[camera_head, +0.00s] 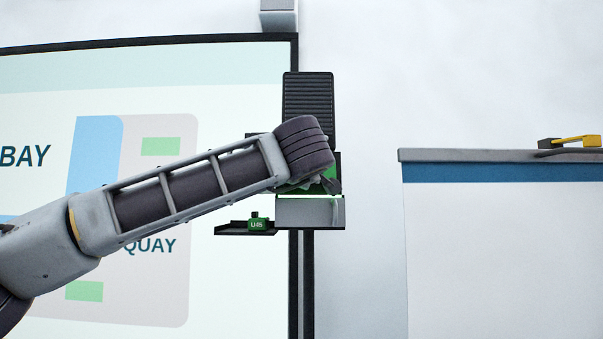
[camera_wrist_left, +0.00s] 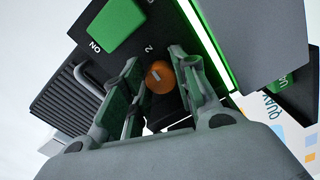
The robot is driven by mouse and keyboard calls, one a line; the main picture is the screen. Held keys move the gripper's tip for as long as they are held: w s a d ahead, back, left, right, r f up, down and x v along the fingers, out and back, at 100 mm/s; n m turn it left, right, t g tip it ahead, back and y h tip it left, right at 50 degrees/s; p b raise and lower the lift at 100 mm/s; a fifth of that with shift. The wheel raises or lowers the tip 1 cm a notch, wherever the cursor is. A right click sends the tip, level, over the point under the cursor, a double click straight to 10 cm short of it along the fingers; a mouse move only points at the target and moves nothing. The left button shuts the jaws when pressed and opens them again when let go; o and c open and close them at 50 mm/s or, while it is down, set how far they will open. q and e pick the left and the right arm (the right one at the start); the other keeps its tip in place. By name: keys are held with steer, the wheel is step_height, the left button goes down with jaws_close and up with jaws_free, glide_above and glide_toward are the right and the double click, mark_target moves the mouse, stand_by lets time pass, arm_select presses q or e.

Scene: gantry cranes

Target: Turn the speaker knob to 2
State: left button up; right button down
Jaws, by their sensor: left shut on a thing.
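The speaker (camera_head: 308,98) is a dark box with a ribbed front, mounted at the right edge of the large screen. Its panel with the knob is mostly hidden behind my left gripper (camera_head: 318,184) in the head view. In the left wrist view the orange round knob (camera_wrist_left: 160,76) sits between the fingers of my left gripper (camera_wrist_left: 157,70), which is shut on it. A small pale mark shows on the knob. A white "2" (camera_wrist_left: 149,47) is printed on the dark panel beside it. My right gripper is not in view.
A green "ON" button (camera_wrist_left: 118,25) and a lit green strip (camera_wrist_left: 206,45) flank the knob. A small shelf (camera_head: 238,232) holds a green block marked U45 (camera_head: 258,224). A white board (camera_head: 500,245) stands right, with a yellow-and-grey object (camera_head: 578,142) on top.

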arm_select(q)
steer(key=shift+f+m, duration=0.2)
steer(key=shift+m, duration=0.2)
steer(key=o, duration=1)
steer(key=shift+d, duration=0.1)
steer(key=shift+r, duration=0.1)
steer(key=shift+s, duration=0.15)
steer(key=shift+s, duration=5.9)
